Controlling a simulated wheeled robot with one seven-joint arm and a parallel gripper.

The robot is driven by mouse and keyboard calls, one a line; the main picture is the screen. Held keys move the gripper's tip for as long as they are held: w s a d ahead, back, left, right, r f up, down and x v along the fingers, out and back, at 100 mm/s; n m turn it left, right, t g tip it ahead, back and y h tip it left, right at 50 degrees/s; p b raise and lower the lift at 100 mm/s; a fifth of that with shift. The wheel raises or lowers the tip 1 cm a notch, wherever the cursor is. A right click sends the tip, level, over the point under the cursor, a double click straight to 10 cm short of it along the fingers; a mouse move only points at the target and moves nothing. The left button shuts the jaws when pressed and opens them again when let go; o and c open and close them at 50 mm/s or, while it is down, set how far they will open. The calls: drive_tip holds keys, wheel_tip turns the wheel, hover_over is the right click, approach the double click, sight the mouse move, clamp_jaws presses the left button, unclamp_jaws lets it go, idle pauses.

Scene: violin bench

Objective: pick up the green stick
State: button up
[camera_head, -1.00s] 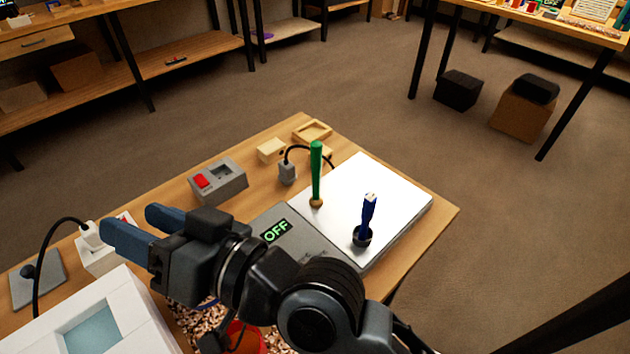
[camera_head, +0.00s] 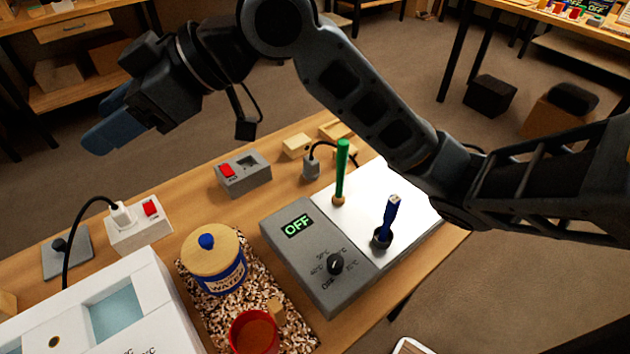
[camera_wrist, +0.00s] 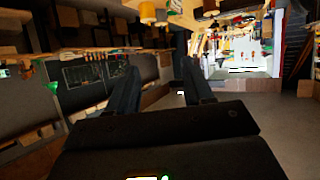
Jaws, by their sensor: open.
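The green stick (camera_head: 342,168) stands upright in a small tan base (camera_head: 338,200) on the white plate of the hotplate device, in the head view. My gripper (camera_head: 106,120) is open and empty. It is raised at the upper left of the head view, well to the left of the stick and apart from it. Its two fingers (camera_wrist: 158,88) also show in the wrist view, spread with nothing between them. I cannot make out the green stick in the wrist view.
A blue-handled tool (camera_head: 390,215) stands in a dark cup beside the stick. The grey device (camera_head: 300,250) reads OFF. A grey box with a red switch (camera_head: 243,173), a lidded water jar (camera_head: 213,262), a red cup (camera_head: 254,332) and a white bath (camera_head: 100,310) share the bench.

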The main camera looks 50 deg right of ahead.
drive_tip(key=s+d+f+n+g+h, duration=0.1)
drive_tip(key=s+d+f+g+h, duration=0.2)
drive_tip(key=d, duration=0.4)
drive_tip(key=s+d+f+g+h, duration=0.2)
drive_tip(key=s+d+f+h, duration=0.15)
drive_tip(key=d, duration=0.35)
drive_tip(key=g+h, duration=0.3)
drive_tip(key=g, duration=0.1)
approach(344, 141)
drive_tip(key=shift+m, duration=0.3)
drive_tip(key=f, duration=0.3)
drive_tip(key=a+f, duration=0.1)
drive_tip(key=f, duration=0.1)
drive_tip(key=shift+s+d+f, duration=0.1)
drive_tip(key=shift+d+f, duration=0.1)
drive_tip(key=shift+f, duration=0.15)
drive_tip(key=shift+d+f+p, duration=0.2)
drive_tip(key=shift+f+p, duration=0.25)
drive_tip(key=shift+f, duration=3.1)
drive_tip(key=shift+c, duration=0.4)
clamp_jaws()
